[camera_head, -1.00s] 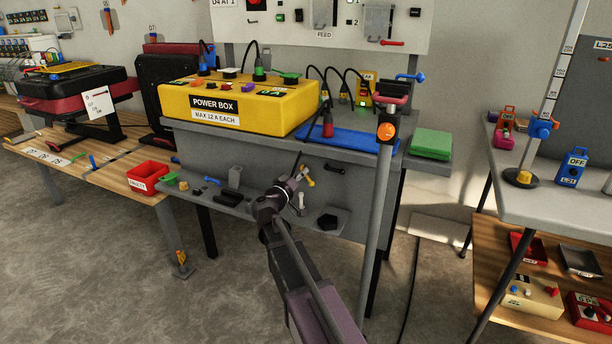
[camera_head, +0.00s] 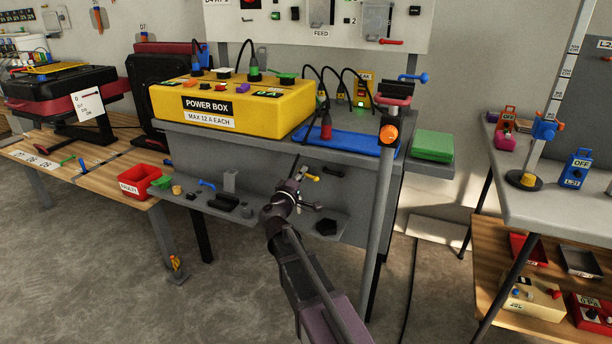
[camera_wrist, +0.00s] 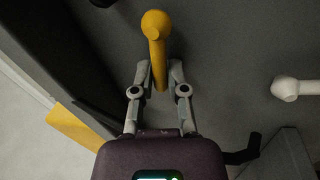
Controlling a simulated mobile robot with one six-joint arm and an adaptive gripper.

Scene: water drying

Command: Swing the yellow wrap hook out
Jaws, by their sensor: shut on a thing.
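The yellow wrap hook (camera_wrist: 156,28) shows in the wrist view as a rounded yellow peg on a dark grey panel (camera_wrist: 225,45). Its shaft runs down between my two fingertips. My gripper (camera_wrist: 159,74) is shut on this shaft, one finger on each side. In the head view the yellow hook (camera_head: 311,177) shows small at the front of the grey bench, just past my gripper (camera_head: 300,184). My wrist hides part of it there.
A white peg (camera_wrist: 286,88) stands out from the panel to the right. A black handle (camera_head: 333,171) is on the bench front. A grey post (camera_head: 380,220) stands right of my arm. A low shelf (camera_head: 270,218) with small parts lies below. The yellow power box (camera_head: 235,105) is on top.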

